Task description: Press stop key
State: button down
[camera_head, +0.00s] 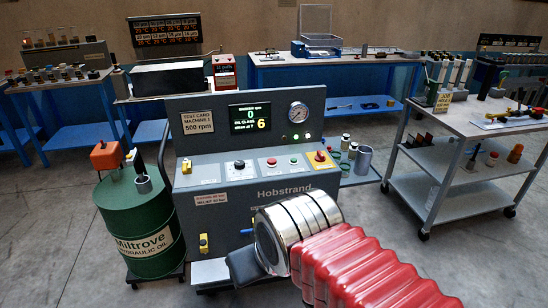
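A grey Hobstrand test machine (255,215) stands in front of me. Its sloping panel carries a black knob (239,164), a red key (271,161), a green key (294,161) and a red knob on a yellow base (320,157). The key labels are too small to read, so I cannot tell for sure which is stop. My gripper (245,267) shows only as a dark part at the end of my red-sleeved arm, low in front of the machine and below the keys. Its fingers are not clear. It appears apart from the keys.
The machine's display (250,118) reads 0 rpm, beside a round gauge (298,112). A green oil drum (144,225) stands close on the left. A grey trolley (470,125) with tools stands right. Blue workbenches line the back wall.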

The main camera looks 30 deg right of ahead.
aim_at(272, 162)
jog(key=u, duration=0.05)
jog(key=i, duration=1.5)
